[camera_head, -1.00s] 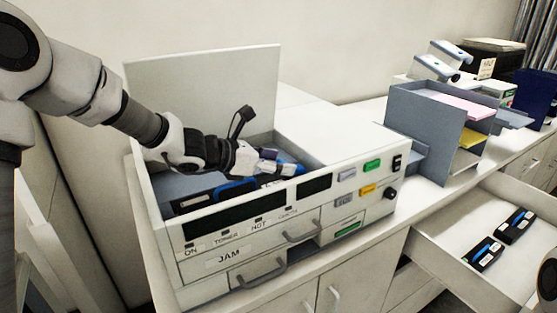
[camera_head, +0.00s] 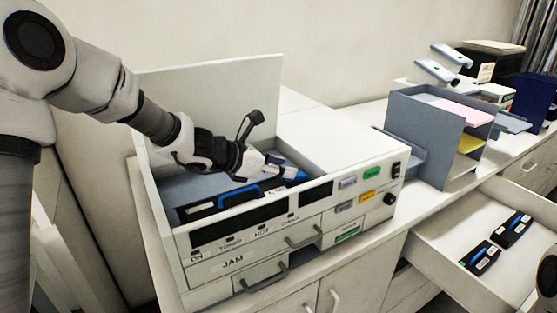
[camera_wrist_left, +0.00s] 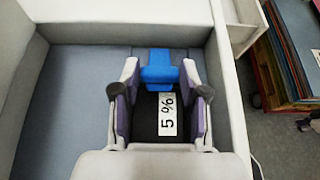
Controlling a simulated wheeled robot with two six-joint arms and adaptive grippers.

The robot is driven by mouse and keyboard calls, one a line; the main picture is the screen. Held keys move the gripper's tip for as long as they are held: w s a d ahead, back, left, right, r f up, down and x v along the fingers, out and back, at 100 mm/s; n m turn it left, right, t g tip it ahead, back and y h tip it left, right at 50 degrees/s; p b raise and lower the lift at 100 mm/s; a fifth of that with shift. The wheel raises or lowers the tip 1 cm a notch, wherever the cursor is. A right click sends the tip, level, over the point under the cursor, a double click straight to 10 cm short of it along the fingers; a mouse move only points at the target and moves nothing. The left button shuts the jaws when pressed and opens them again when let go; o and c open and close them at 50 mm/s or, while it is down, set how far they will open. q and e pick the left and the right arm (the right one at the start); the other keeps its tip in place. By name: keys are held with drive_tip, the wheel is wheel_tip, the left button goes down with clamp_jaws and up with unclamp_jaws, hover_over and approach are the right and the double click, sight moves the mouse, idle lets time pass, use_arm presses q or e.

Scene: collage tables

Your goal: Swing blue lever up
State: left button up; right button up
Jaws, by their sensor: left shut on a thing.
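The printer (camera_head: 348,133) stands open on the counter, its lid raised at the back. My left gripper (camera_head: 276,168) reaches down into its open bay. In the left wrist view, a blue T-shaped piece (camera_wrist_left: 158,68), which looks like the blue lever, lies at the fingertips of my left gripper (camera_wrist_left: 158,88). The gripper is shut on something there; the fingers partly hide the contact.
A black cartridge with a blue handle (camera_head: 238,192) lies in the bay, left of my gripper. The bay walls (camera_wrist_left: 232,100) are close by. A grey paper organizer (camera_head: 425,125) stands to the right. An open drawer (camera_head: 450,275) holds two black-and-blue cartridges (camera_head: 482,258).

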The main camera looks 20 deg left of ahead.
sight(306, 174)
use_arm(q)
drive_tip(key=r+g+y+p, duration=0.1)
drive_tip(key=p, duration=0.2)
drive_tip(key=w+d+r+g+y+p, duration=0.1)
drive_tip(key=p, duration=0.2)
drive_tip(key=shift+g, duration=0.3)
drive_tip(key=shift+w+d+g+y+p, duration=0.15)
drive_tip(key=shift+w+g+y+p, duration=0.15)
drive_tip(key=shift+w+d+r+g+y, duration=0.2)
drive_tip(key=shift+w+g+y, duration=0.1)
drive_tip(key=shift+g, duration=0.1)
drive_tip(key=w+d+g+y, duration=0.1)
drive_tip(key=w+g+y, duration=0.1)
drive_tip(key=g, duration=0.1)
drive_tip(key=shift+w+d+r+y, duration=0.1)
drive_tip(key=shift+d+r+y, duration=0.05)
drive_tip(key=shift+d+y, duration=0.2)
drive_tip(key=shift+w+d+g+y, duration=0.55)
drive_tip(key=shift+g+y, duration=0.1)
drive_tip(key=shift+g, duration=0.45)
drive_tip(key=shift+w+d+g+y, duration=0.25)
drive_tip(key=shift+w+g+y, duration=0.1)
drive_tip(key=shift+g+y, duration=0.2)
drive_tip(key=shift+f, duration=0.2)
drive_tip(key=o, duration=1.1)
drive_tip(key=shift+o, duration=0.2)
drive_tip(key=shift+w, duration=0.1)
